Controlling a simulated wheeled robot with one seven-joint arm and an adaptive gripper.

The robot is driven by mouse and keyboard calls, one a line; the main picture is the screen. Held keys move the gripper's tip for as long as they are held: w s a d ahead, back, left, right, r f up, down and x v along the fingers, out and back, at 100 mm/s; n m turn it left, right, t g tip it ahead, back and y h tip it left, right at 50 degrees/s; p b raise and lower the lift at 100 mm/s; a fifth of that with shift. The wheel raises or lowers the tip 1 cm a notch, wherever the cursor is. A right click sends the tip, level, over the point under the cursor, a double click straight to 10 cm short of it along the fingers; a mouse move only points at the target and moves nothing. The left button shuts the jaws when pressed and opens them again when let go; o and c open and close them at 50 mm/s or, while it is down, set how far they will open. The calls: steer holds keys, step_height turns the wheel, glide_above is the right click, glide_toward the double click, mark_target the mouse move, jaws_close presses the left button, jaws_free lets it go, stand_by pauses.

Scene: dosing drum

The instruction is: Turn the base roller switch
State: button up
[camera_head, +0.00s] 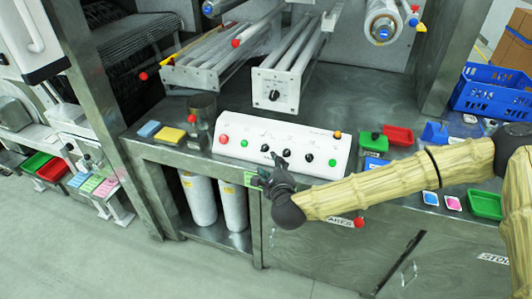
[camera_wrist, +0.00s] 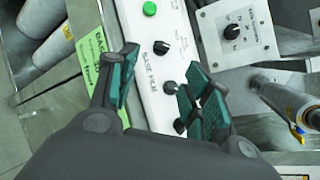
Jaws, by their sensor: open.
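The white control panel (camera_head: 240,126) stands on the metal bench with a row of small black knobs, and it also fills the middle of the wrist view (camera_wrist: 147,28). My gripper (camera_head: 270,166) is at the panel's front edge, fingers toward the knobs. In the wrist view my gripper (camera_wrist: 160,62) is open, with one teal-padded finger on each side of the panel. A black knob (camera_wrist: 161,47) shows between the fingertips; another knob (camera_wrist: 170,87) is beside the right finger. Printed labels are too small to tell for sure which knob is the base roller switch.
A roller unit with its own black knob (camera_head: 274,95) stands behind the panel. A red button (camera_head: 224,139) and a metal cup (camera_head: 203,106) are at left. Small trays and a blue crate (camera_head: 495,95) are at right. White rolls (camera_head: 199,200) stand below the bench.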

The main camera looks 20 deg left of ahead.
mark_target(265, 150)
steer(key=p+x, duration=0.3)
steer(key=x, duration=0.7)
steer(key=shift+w+a, duration=0.15)
steer(key=shift+w, duration=0.25)
steer(key=shift+c, duration=0.5)
steer(key=c, duration=0.9)
